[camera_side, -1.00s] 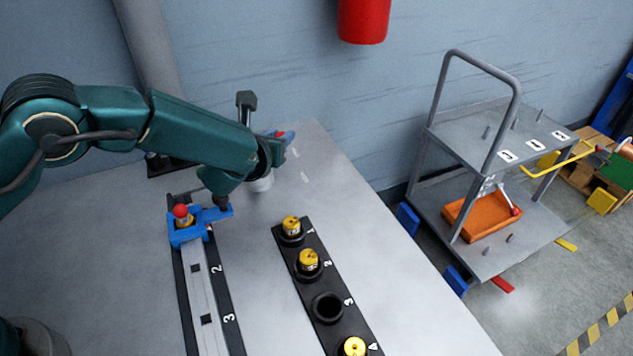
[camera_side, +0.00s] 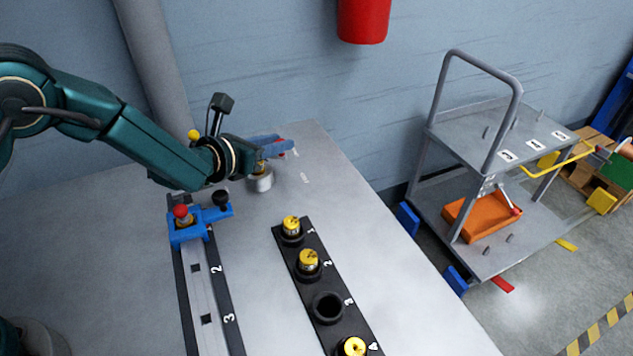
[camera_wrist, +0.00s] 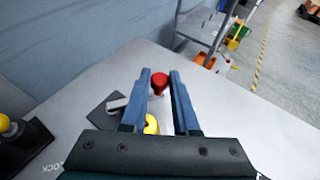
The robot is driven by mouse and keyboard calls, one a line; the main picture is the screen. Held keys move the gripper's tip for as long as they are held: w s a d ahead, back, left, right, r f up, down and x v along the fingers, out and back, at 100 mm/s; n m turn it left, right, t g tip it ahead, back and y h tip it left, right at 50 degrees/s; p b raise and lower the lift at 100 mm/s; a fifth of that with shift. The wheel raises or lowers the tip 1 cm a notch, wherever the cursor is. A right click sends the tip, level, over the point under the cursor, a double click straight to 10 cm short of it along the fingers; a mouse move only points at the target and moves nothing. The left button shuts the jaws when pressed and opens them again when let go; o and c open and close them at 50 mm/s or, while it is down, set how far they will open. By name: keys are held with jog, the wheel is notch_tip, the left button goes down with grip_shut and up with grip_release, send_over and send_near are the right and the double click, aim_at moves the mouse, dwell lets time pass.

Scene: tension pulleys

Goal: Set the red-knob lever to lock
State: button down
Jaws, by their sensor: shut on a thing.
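My gripper (camera_wrist: 160,78) points away from the camera with its two blue fingers either side of a red knob (camera_wrist: 159,84), shut on it. In the side view the gripper (camera_side: 285,146) is level above the back of the table, and the red knob shows only as a small patch between its fingers. A pale cylinder with a yellow top (camera_side: 261,183) stands just below the fingers; its yellow top (camera_wrist: 151,125) also shows between them in the wrist view. The lever's arm is largely hidden. White LOCK lettering (camera_wrist: 38,138) lies at left in the wrist view.
A blue carriage (camera_side: 188,236) with a red ball and a black knob sits on the numbered rail. A black strip (camera_side: 293,256) holds several yellow-topped parts, with slot 3 empty. A yellow knob (camera_side: 194,134) stands behind my arm. The table's right side is clear.

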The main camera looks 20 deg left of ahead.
jog(key=shift+a+r, duration=0.1)
jog(key=c, duration=0.7)
grip_release()
jog(key=shift+v, duration=2.55)
